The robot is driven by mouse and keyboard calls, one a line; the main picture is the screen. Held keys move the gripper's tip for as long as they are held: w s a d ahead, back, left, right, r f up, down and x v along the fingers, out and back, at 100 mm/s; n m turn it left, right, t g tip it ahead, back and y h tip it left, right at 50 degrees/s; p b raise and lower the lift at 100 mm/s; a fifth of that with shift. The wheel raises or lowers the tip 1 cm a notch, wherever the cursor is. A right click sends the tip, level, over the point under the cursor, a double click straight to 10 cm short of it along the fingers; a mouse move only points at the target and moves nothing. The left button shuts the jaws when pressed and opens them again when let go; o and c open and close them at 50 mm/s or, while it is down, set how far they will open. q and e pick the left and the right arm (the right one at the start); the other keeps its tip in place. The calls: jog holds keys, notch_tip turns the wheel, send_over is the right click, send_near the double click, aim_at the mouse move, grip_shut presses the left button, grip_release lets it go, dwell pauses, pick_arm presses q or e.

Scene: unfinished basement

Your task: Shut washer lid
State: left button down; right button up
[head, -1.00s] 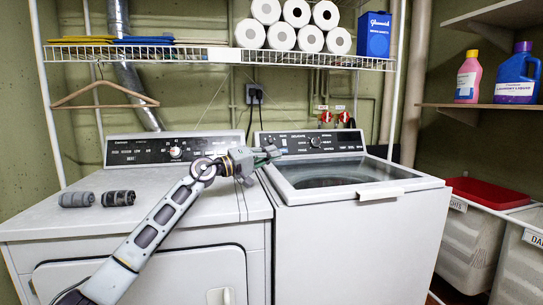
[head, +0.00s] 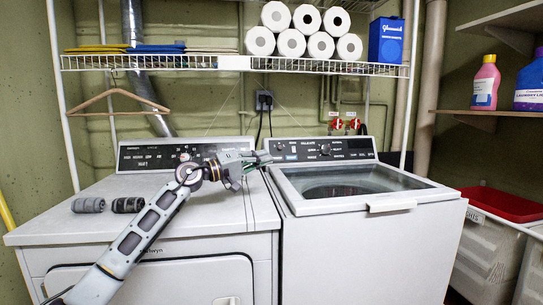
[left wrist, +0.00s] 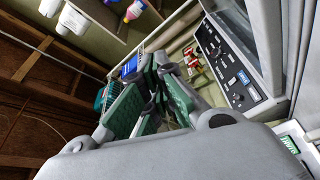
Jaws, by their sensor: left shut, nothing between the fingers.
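The washer (head: 375,255) is the white top-loader at the right of the head view. Its lid (head: 322,205) has a pale frame around a glass pane and a white handle (head: 392,206) on the front edge. The lid lies flat over the top opening and looks shut; the tub shows dimly through the glass. My left gripper (head: 266,158) is shut and empty, by the washer's back left corner, near its control panel (head: 320,149). In the left wrist view its green-padded fingers (left wrist: 150,95) point toward the back wall. My right gripper is out of view.
A wire shelf (head: 200,63) with paper rolls (head: 305,30) hangs above. Bins (head: 490,255) stand at the right.

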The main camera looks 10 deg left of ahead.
pick_arm(q)
jog(key=a, duration=0.1)
jog(key=s+a+f, duration=0.1)
jog(key=a, duration=0.1)
jog(key=shift+s+a+f, duration=0.15)
jog(key=shift+s+a, duration=0.1)
jog(key=shift+a, duration=0.05)
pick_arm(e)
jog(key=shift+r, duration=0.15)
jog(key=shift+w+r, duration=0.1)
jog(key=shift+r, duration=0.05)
